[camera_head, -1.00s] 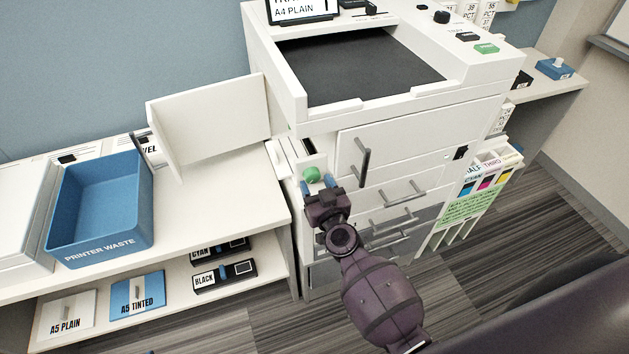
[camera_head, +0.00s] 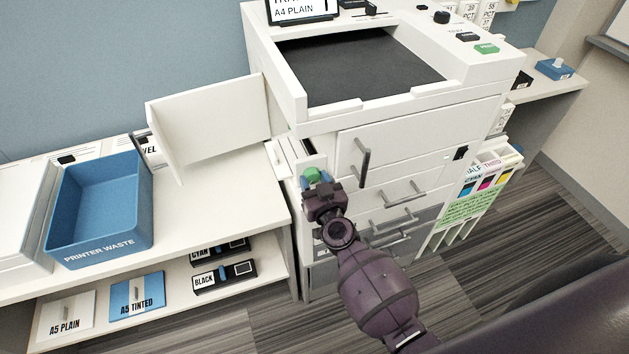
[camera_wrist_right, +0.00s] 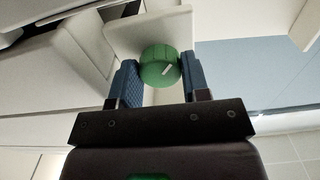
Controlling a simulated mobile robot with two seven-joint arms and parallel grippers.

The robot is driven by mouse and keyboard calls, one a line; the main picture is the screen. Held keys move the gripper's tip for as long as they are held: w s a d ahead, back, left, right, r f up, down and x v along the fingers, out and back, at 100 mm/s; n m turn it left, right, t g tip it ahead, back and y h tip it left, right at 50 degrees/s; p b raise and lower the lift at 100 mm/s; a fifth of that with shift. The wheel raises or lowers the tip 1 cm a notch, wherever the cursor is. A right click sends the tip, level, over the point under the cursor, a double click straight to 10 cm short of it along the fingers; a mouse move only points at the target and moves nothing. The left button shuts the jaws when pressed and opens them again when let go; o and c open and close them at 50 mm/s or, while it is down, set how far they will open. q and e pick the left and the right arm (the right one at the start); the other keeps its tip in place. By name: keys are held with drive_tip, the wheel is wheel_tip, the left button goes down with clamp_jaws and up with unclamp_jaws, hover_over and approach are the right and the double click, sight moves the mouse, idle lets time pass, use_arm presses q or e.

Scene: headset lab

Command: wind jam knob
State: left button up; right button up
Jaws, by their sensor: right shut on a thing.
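The green jam knob (camera_head: 312,174) sits on the front left side of the white printer (camera_head: 420,112). My right gripper (camera_head: 313,184) is at the knob. The gripper partly hides the knob in the head view. My left gripper does not show.
A white side panel (camera_head: 208,125) stands open left of the knob. A blue printer waste bin (camera_head: 98,205) is on the left counter. Drawer handles (camera_head: 363,163) stick out right of my right gripper. Toner boxes (camera_head: 222,277) lie on the lower shelf.

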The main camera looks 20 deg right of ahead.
drive_tip(key=m, duration=0.3)
drive_tip(key=shift+m+p, duration=0.3)
drive_tip(key=shift+m, duration=0.1)
drive_tip(key=m, duration=0.4)
drive_tip(key=shift+m, duration=0.3)
drive_tip(key=m, duration=0.3)
drive_tip(key=shift+m, duration=0.3)
drive_tip(key=shift+a+m, duration=0.1)
drive_tip(key=shift+m, duration=1.7)
drive_tip(key=shift+r, duration=0.1)
drive_tip(key=o, duration=0.6)
drive_tip(key=shift+o, duration=0.2)
